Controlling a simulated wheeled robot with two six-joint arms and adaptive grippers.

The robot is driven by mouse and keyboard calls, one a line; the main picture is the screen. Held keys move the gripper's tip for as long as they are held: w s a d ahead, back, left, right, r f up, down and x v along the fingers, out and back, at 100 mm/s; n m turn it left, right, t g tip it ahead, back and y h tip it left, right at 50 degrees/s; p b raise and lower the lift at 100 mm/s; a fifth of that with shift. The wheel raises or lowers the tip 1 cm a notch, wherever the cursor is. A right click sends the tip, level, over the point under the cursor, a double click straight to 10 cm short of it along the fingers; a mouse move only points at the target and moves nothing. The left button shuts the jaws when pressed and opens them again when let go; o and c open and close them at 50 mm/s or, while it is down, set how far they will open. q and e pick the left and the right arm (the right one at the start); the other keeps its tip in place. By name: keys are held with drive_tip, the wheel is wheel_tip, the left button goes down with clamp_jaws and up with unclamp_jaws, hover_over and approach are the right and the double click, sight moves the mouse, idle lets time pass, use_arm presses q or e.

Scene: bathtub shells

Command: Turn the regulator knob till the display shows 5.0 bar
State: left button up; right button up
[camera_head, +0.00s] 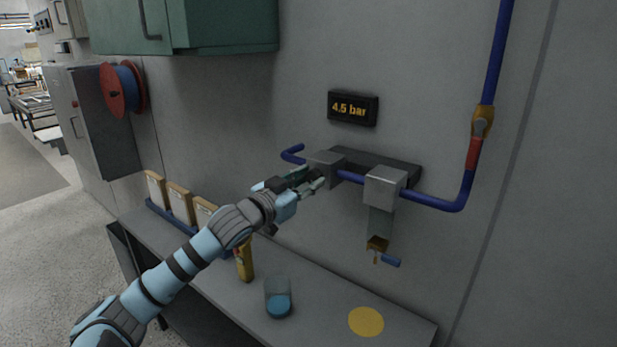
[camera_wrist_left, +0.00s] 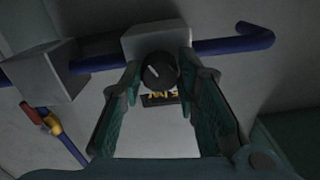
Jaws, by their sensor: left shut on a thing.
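The display (camera_head: 353,108) on the wall reads 4.5 bar in amber digits. In the left wrist view the display (camera_wrist_left: 160,99) shows only in part behind the knob. The black regulator knob (camera_wrist_left: 159,71) has a white pointer mark and sits on the front of a grey block (camera_wrist_left: 157,39). My left gripper (camera_head: 318,179) is at the left grey block (camera_head: 327,164) in the head view. In the left wrist view its fingers (camera_wrist_left: 159,75) are shut on the knob, one on each side. My right gripper is not in view.
A blue pipe (camera_head: 437,203) runs through both blocks and up past a yellow valve (camera_head: 482,121). A second block (camera_head: 384,187) stands to the right. The bench (camera_head: 313,316) below holds a blue-based jar (camera_head: 278,299), a yellow bottle (camera_head: 244,260) and a yellow disc (camera_head: 366,321).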

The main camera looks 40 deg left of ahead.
use_arm(q)
drive_tip(key=shift+r, duration=0.1)
drive_tip(key=o, duration=1.2)
drive_tip(key=shift+c, duration=0.2)
wheel_tip(320, 180, up, 10)
